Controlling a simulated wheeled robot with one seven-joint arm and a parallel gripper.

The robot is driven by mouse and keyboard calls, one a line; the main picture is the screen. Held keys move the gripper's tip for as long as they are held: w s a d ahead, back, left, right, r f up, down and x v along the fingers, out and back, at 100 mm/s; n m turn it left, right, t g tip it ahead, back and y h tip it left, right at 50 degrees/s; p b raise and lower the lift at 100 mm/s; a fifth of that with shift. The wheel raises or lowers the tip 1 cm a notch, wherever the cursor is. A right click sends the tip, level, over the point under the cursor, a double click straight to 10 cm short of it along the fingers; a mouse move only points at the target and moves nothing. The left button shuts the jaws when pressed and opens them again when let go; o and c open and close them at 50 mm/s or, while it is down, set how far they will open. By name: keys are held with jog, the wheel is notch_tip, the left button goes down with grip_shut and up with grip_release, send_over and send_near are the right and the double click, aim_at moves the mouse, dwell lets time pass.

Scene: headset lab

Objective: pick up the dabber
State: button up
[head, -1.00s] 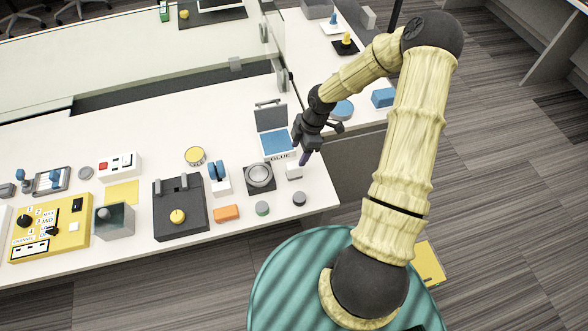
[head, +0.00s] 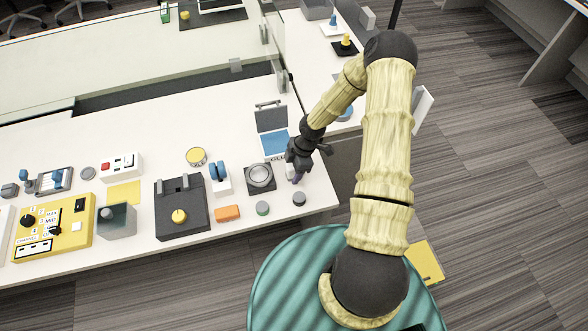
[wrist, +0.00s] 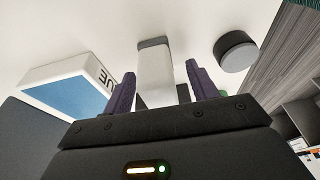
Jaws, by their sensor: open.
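The dabber (wrist: 157,75), which I take to be the white block with a grey far end, lies between the two purple fingers of my gripper (wrist: 160,73) in the wrist view. My gripper is open, with one finger on each side of the block. Small gaps show beside it, and I cannot tell whether either finger touches it. In the head view my gripper (head: 297,177) is low over the table near its right end and hides most or all of the dabber.
A dark grey round piece (wrist: 236,50) is close on the right. The table edge (head: 337,206) is near.

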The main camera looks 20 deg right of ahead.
jog(key=shift+a+f, duration=0.15)
jog(key=shift+f, duration=0.5)
jog(key=shift+c, duration=0.2)
jog(key=c, duration=1)
